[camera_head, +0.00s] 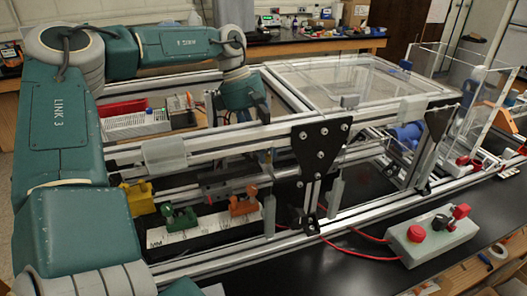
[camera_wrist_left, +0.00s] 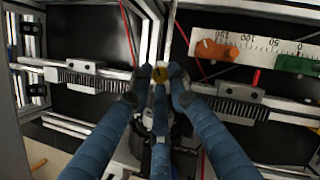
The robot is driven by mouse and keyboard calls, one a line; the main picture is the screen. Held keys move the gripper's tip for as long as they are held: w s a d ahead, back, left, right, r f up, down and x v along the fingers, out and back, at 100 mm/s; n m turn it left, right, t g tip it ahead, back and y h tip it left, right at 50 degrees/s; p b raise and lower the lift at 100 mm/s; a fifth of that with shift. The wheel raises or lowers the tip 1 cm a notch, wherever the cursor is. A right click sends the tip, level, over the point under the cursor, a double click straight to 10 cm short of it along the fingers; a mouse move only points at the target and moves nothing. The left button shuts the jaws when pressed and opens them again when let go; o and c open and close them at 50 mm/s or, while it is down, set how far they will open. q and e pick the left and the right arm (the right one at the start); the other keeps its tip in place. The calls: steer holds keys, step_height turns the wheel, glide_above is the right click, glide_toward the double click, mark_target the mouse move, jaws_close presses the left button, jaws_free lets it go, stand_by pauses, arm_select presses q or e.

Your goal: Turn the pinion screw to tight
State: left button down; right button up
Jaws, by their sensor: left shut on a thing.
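The pinion screw (camera_wrist_left: 159,75) shows as a small dark-yellow head in the left wrist view, between two toothed rack sections. My left gripper (camera_wrist_left: 160,80) has blue fingers closed around this head. The fingers hide its sides and any mark of how tight it is. A rack (camera_wrist_left: 92,80) runs to the left and another toothed stretch (camera_wrist_left: 245,104) to the right. In the head view my left arm arches in over the frame, and its wrist (camera_head: 243,92) points down behind the front rail. The fingers and the screw are hidden there. My right gripper is in neither view.
A white millimetre scale (camera_head: 208,228) carries a green slider (camera_head: 180,217) and an orange slider (camera_head: 243,203). Aluminium rails (camera_head: 225,140) and a black bracket (camera_head: 320,145) stand close by. A grey control box (camera_head: 430,238) with red buttons is at the front right.

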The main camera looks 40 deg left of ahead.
arm_select(q)
steer(key=shift+s, duration=0.1)
steer(key=c, duration=1.7)
jaws_free()
steer(key=shift+d, duration=0.1)
steer(key=shift+o, duration=0.2)
steer(key=shift+a+r, duration=0.25)
steer(key=shift+r, duration=0.3)
steer(key=v, duration=0.6)
steer(key=shift+r, duration=0.45)
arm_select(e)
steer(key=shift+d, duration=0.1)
arm_select(q)
steer(key=shift+s+a+f, duration=0.1)
